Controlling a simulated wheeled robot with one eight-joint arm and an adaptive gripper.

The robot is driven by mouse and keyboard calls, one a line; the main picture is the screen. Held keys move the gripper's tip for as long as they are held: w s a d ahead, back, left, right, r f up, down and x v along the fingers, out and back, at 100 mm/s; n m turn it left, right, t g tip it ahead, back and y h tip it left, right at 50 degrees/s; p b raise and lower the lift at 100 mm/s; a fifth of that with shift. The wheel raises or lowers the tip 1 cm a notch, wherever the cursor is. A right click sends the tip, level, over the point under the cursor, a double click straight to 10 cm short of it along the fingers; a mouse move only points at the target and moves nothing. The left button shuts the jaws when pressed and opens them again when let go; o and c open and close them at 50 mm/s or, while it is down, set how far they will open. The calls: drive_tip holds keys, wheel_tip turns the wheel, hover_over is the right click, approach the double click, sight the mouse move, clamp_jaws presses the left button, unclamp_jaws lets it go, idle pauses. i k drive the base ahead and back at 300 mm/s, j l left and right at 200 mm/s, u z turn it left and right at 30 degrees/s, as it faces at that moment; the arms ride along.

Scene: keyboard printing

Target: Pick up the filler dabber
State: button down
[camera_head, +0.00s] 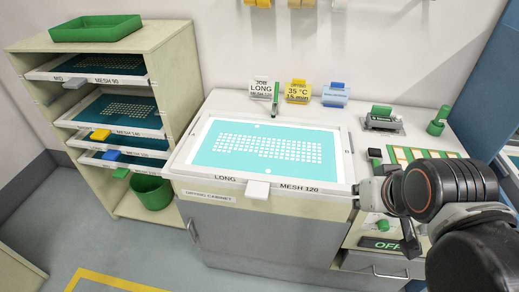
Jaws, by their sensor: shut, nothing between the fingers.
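A slim upright green tool (275,97) with a darker lower end stands at the back edge of the printing cabinet, in front of the job card. A green rounded piece (437,126) stands at the back right of the worktop. I cannot tell for sure which of them is the filler dabber. My arm hides part of the right worktop.
The framed teal screen (206,135) marked LONG, MESH 120 covers the cabinet top. Cards (297,92) stand behind it. A green-and-grey device (382,119) and a tray (398,155) lie on the right. A shelf rack (160,60) with screens and a green bin (152,193) are left.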

sight(440, 118)
drive_tip(key=i+l, duration=0.2)
drive_tip(key=l, duration=0.15)
drive_tip(key=i+l+u, duration=0.1)
drive_tip(key=l, duration=0.3)
drive_tip(key=i+l, duration=0.25)
drive_tip(key=l, duration=0.15)
drive_tip(key=i+l+u, duration=0.1)
drive_tip(key=l, duration=0.25)
drive_tip(key=k+l, duration=0.1)
drive_tip(key=i+j, duration=0.1)
drive_tip(key=i, duration=0.05)
